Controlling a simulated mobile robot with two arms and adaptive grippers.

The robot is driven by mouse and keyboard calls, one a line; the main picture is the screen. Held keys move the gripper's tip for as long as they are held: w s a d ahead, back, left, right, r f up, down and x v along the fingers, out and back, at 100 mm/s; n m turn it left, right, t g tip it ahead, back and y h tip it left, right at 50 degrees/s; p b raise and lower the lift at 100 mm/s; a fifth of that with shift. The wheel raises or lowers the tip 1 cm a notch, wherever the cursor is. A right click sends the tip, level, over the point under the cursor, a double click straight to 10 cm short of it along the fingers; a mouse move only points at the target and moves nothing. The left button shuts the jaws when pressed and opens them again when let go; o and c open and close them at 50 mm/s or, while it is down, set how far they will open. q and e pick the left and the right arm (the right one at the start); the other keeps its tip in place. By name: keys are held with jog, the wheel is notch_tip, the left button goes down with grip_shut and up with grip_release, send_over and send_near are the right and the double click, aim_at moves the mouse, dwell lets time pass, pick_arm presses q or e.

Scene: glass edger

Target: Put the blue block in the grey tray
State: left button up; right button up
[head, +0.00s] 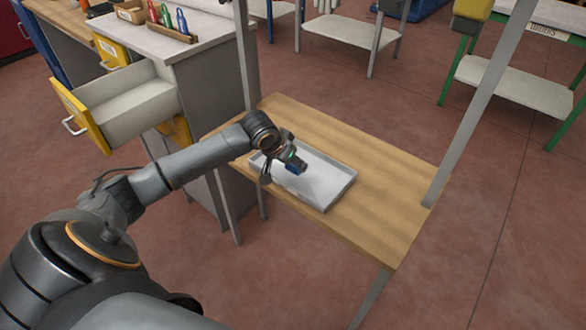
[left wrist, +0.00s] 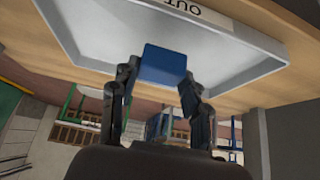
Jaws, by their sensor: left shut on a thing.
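The grey tray (head: 328,187) lies on the wooden table, and its inside and rim (left wrist: 100,47) fill the top of the left wrist view. My left gripper (head: 293,165) is over the tray's left part in the head view. It is shut on the blue block (left wrist: 164,63), which sits between both fingertips (left wrist: 158,85). In the head view the block (head: 292,169) is a small blue patch, partly hidden by the gripper. I cannot tell whether the block touches the tray floor. My right gripper is in neither view.
The wooden table (head: 390,198) is bare to the right of the tray. Metal posts (head: 478,100) rise at the table's corners. An open yellow-fronted drawer (head: 130,108) juts out at the left.

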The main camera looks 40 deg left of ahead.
aim_at(291, 166)
pick_arm(q)
jog(key=shift+f, duration=1.55)
jog(key=o, duration=1)
jog(key=shift+f, duration=0.1)
jog(key=shift+o, duration=0.2)
jog(key=shift+s+r, duration=0.15)
jog(key=shift+r, duration=0.25)
jog(key=v, duration=1.1)
jog(key=shift+p, duration=0.45)
jog(key=shift+r, duration=0.15)
